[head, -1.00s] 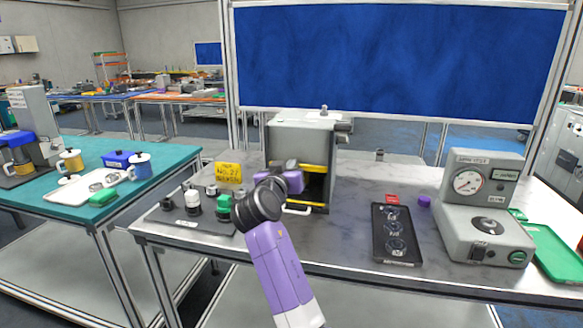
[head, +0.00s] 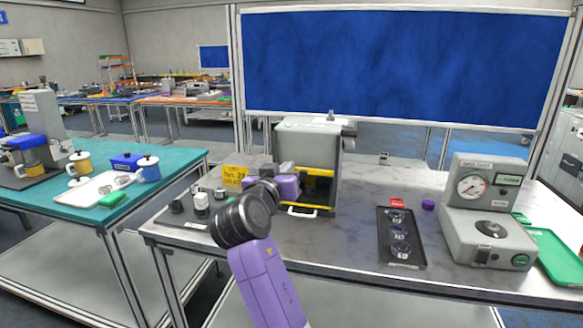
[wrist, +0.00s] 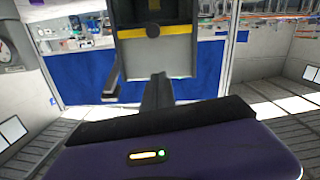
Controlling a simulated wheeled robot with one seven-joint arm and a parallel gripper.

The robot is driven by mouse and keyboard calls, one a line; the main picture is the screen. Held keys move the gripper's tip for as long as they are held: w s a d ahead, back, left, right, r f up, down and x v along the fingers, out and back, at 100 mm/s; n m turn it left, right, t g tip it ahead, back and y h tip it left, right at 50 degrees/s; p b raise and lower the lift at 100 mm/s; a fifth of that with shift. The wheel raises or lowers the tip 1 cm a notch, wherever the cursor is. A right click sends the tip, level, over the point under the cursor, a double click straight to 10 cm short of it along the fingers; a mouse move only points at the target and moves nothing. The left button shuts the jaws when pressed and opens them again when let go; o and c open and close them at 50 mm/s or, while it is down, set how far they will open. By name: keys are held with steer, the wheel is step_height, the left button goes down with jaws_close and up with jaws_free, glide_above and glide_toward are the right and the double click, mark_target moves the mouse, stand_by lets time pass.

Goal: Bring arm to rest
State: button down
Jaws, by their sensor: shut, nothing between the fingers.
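My arm (head: 262,268) reaches up from the lower middle of the head view, bent at a dark joint, with its purple wrist (head: 286,186) in front of the grey machine (head: 308,148). My gripper (wrist: 158,92) shows in the wrist view as a dark, narrow pair of fingers pressed together, with nothing between them. The machine, with its yellow-striped opening, also shows beyond the fingers in the wrist view (wrist: 190,48). In the head view the fingers are hard to make out behind the wrist.
A yellow sign (head: 236,174) and several small knobs stand left of the arm. A black tray (head: 399,238) with round parts, a purple cap (head: 428,205) and a dial gauge device (head: 489,212) lie to the right. A teal table (head: 110,215) with mugs stands at left.

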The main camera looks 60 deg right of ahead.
steer(key=shift+s+a+r, duration=0.1)
steer(key=shift+s+a, duration=0.05)
steer(key=shift+a, duration=0.4)
